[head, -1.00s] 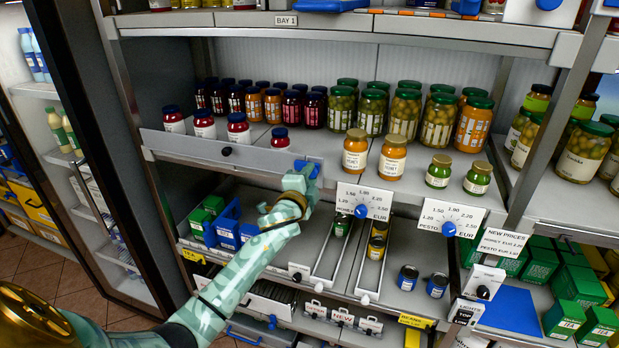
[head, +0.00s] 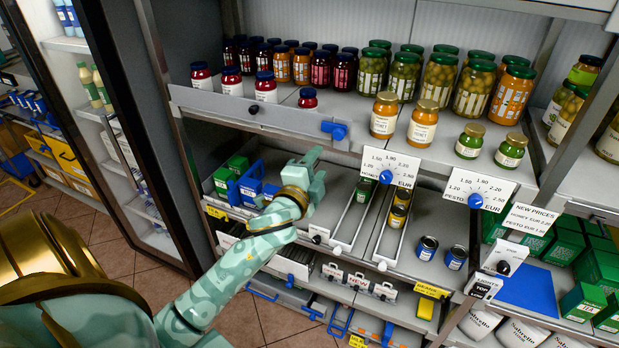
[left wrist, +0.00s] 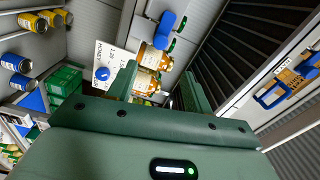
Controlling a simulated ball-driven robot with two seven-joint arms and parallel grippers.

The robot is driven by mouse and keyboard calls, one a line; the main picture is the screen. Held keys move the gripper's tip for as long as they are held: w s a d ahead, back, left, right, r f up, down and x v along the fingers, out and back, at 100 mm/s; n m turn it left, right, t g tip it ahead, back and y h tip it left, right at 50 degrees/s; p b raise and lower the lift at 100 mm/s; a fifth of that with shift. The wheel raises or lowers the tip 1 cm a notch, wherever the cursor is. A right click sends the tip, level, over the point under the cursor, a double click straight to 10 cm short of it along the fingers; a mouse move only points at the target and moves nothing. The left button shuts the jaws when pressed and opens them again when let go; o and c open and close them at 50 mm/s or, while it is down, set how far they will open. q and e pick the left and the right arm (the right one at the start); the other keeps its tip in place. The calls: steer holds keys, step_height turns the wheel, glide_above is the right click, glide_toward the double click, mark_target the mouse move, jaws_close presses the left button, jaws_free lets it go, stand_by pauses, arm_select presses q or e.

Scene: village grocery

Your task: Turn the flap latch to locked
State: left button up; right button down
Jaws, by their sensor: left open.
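The flap (head: 225,106) is a long grey strip along the front edge of the jar shelf. Its blue latch (head: 334,130) sits at the flap's right end, and its handle looks roughly level with the strip. A blue latch handle also shows in the left wrist view (left wrist: 165,30), above the fingers. My left gripper (head: 313,167) is open and empty, below the latch and apart from it in the head view. Its two fingers (left wrist: 157,82) show spread in the left wrist view. My right gripper is not in view.
Several jars stand behind the flap, with two honey jars (head: 384,116) right of the latch. The honey price dial (head: 386,176) hangs at the lower right. Below are a shelf with blue and green boxes (head: 250,184) and wire lanes with tins (head: 398,216).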

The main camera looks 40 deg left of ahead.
arm_select(q)
steer(key=v, duration=0.4)
steer(key=shift+w, duration=0.1)
stand_by(0.3)
